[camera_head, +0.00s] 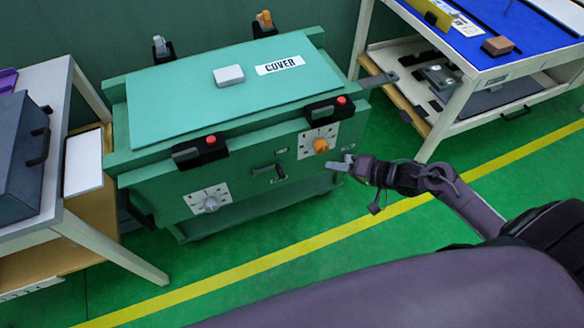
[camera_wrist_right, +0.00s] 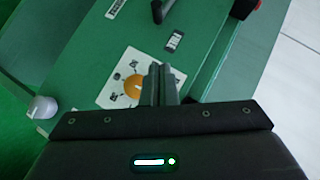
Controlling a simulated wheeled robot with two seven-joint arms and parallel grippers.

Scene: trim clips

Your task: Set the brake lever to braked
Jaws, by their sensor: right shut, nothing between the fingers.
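A green cart (camera_head: 150,183) with a green top cover stands left of centre. A dark lever (camera_head: 268,171) sits in the middle of its front face, with small labels beside it; I cannot read its setting. Its dark end also shows at the top of the right wrist view (camera_wrist_right: 160,11). My right gripper (camera_head: 345,162) is shut and empty, just right of an orange knob (camera_head: 321,146) on a white dial plate. In the right wrist view the shut fingers (camera_wrist_right: 159,82) are beside the orange knob (camera_wrist_right: 133,87); contact cannot be told. My left gripper is not in view.
A grey knob (camera_head: 210,203) sits lower left on the cart front. Two black clips with red buttons (camera_head: 211,140) (camera_head: 341,100) hold the cover's front edge. Tables flank the cart. Green floor (camera_head: 390,232) in front is clear.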

